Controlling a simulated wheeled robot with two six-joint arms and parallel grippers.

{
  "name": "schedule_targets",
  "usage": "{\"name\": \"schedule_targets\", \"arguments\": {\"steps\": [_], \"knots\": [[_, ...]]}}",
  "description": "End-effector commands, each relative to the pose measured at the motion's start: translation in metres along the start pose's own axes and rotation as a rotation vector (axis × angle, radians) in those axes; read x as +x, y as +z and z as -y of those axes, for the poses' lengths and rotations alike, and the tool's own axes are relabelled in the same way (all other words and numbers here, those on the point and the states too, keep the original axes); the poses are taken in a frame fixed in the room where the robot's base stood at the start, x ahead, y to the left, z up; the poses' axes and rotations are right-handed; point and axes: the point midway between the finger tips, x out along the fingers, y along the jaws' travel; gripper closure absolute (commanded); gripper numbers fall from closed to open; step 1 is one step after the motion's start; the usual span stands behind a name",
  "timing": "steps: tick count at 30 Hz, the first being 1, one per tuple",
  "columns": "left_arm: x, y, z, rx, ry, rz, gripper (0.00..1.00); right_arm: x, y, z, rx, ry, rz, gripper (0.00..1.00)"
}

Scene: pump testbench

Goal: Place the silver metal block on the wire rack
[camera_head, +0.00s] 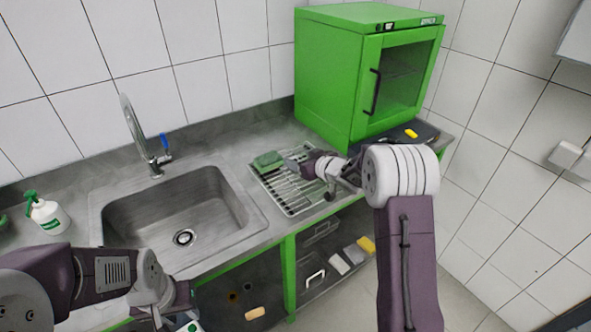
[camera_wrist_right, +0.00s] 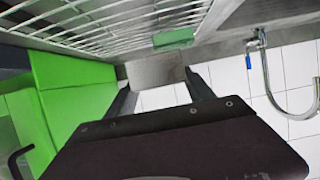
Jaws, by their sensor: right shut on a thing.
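The silver metal block (camera_wrist_right: 155,72) is a flat grey piece between the fingers of my right gripper (camera_wrist_right: 160,92) in the wrist view. My right gripper (camera_head: 302,160) is shut on it, over the back right part of the wire rack (camera_head: 284,190) in the head view. In the wrist view the rack's white wires (camera_wrist_right: 110,30) fill the top, close to the block. I cannot tell whether the block touches the wires. My left gripper (camera_head: 180,318) is at the bottom edge of the head view, partly cut off, and its fingers are not clear.
A green sponge (camera_head: 268,160) lies at the rack's back left, near the block. A sink (camera_head: 180,215) with a tap is left of the rack. A green cabinet (camera_head: 335,75) stands behind right. A spray bottle (camera_head: 46,213) stands at far left.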

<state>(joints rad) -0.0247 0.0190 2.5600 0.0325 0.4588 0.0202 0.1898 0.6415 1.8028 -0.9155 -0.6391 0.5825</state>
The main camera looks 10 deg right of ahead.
Motion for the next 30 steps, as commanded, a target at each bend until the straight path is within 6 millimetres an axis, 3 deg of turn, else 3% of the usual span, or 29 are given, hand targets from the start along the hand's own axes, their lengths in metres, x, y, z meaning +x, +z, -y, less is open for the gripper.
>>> {"name": "schedule_targets", "arguments": {"steps": [3, 7, 11, 18, 30], "knots": [[0.0, 0.0, 0.0, 0.0, 0.0, 0.0, 0.64, 0.033, 0.005, -0.001, 0.0, -0.002, -0.001, 0.93], [-0.001, 0.0, 0.0, 0.0, 0.0, 0.0, 0.64, 0.051, 0.006, -0.003, -0.001, -0.001, -0.002, 0.93], [-0.001, 0.0, 0.0, 0.0, 0.0, 0.0, 0.64, 0.055, 0.007, -0.003, 0.0, 0.0, -0.002, 0.93], [0.007, 0.001, 0.0, 0.0, 0.0, 0.0, 0.64, 0.069, 0.042, -0.003, 0.002, -0.001, 0.0, 0.93], [0.009, 0.001, 0.0, 0.0, 0.0, 0.0, 0.64, 0.071, 0.048, -0.003, 0.0, -0.001, -0.002, 0.93]]}}
